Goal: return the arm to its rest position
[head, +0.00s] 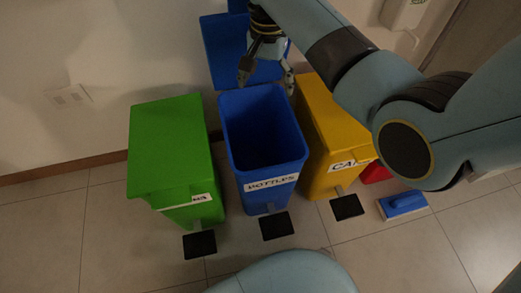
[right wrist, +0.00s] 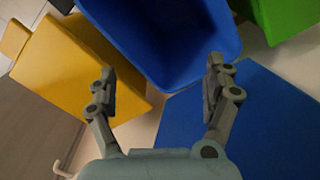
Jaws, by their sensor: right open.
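My right arm comes in from the upper right in the head view. Its gripper (head: 265,79) is above the back edge of the open blue bin (head: 262,185), in front of the raised blue lid (head: 224,45). In the right wrist view the gripper (right wrist: 160,88) has its two fingers spread wide with nothing between them. The blue bin's opening (right wrist: 175,35) lies beyond the fingers there. The part of the bin's inside that shows looks empty. My left gripper is not in view.
A closed green bin (head: 170,145) stands left of the blue one. A yellow bin (head: 322,135) stands close on the right, partly behind my arm. Black pedals (head: 277,226) and a blue block-like object (head: 403,204) are on the tiled floor. A wall is behind the bins.

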